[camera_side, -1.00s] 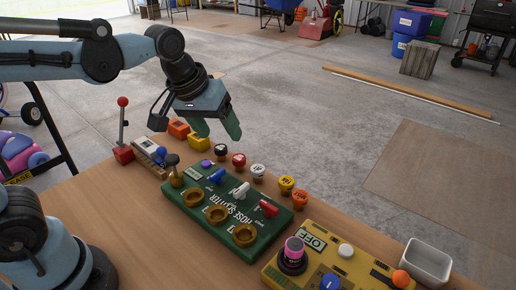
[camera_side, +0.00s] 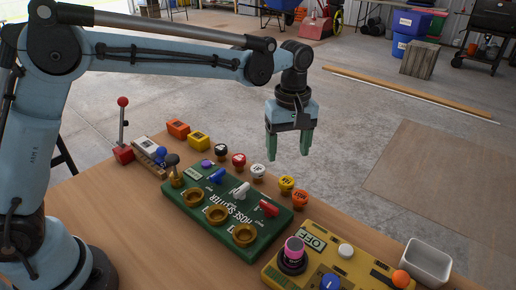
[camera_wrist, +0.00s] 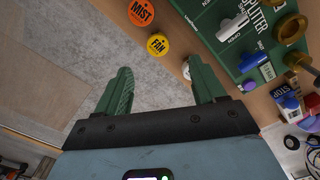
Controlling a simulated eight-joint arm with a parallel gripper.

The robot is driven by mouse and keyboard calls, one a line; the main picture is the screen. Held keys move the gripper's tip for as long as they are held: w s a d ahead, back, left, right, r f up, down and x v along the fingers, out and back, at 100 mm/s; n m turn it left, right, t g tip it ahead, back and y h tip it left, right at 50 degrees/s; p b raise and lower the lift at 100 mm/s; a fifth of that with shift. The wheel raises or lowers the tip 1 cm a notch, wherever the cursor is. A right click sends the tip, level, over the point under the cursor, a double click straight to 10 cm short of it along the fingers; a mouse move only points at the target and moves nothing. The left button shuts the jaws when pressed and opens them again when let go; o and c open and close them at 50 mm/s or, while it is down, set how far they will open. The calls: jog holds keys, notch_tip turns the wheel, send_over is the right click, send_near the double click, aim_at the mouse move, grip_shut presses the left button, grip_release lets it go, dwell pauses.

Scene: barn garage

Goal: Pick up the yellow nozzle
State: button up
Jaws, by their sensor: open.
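The yellow nozzle (camera_side: 286,184), labelled FAN in the wrist view (camera_wrist: 158,46), stands upright near the table's far edge, between a white nozzle and an orange one. My gripper (camera_side: 290,148) is open and empty, pointing down above and slightly beyond the row of nozzles in the side view. In the wrist view its two green fingers (camera_wrist: 163,88) are spread apart, and the yellow nozzle lies ahead of the gap between them. Nothing touches the yellow nozzle.
The orange MIST nozzle (camera_side: 301,198) and white nozzle (camera_side: 258,171) stand close on either side. The green hose splitter board (camera_side: 183,210) lies nearer the arm. A yellow control box (camera_side: 320,240) and white bin (camera_side: 428,262) are to the right. Concrete floor lies past the table edge.

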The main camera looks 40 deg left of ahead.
send_over(286, 180)
jog(key=f, duration=0.5)
jog(key=shift+s+f, duration=0.1)
jog(key=shift+s, duration=0.15)
jog(key=shift+w+f, duration=0.15)
jog(key=shift+f, duration=1.15)
jog(key=shift+w+f, duration=0.1)
jog(key=shift+f, duration=1.2)
jog(key=c, duration=1.1)
